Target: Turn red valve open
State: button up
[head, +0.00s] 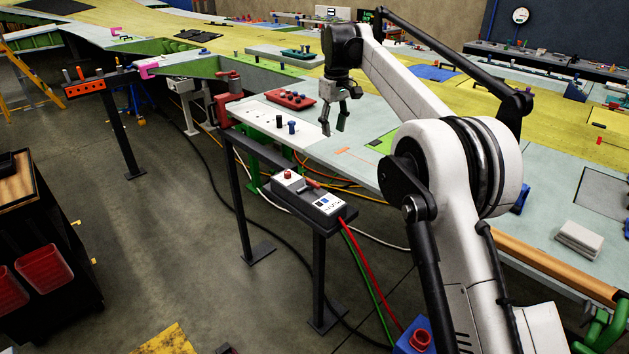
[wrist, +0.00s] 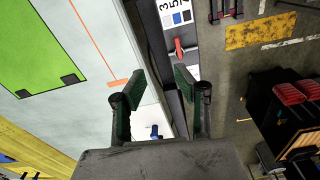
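A red lever handle (head: 312,183), the likeliest red valve, sits on top of a dark control box (head: 325,215) with a white panel, on a black stand. In the wrist view the red handle (wrist: 180,48) shows beyond the fingertips, just right of the gap between them. My gripper (head: 334,122) hangs fingers down over the wing table's near edge, above and behind the box in the head view. Its two fingers are spread, with nothing between them in the wrist view (wrist: 160,80). My gripper is apart from the handle.
A red knob (head: 288,174) stands on the box's left part. Red and green hoses (head: 362,265) run down from its right end. A white plate with dark pegs (head: 270,120) and a red tray (head: 291,98) lie behind. A tool cart (head: 40,240) stands at left; floor between is mostly clear.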

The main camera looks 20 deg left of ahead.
jog(key=n, duration=0.1)
send_over(314, 182)
notch_tip(314, 182, down, 6)
jog(key=shift+g, duration=0.3)
notch_tip(314, 182, down, 14)
jog(key=shift+r+p, duration=0.2)
jog(key=shift+p, duration=0.55)
jog(key=shift+c, duration=0.5)
grip_shut()
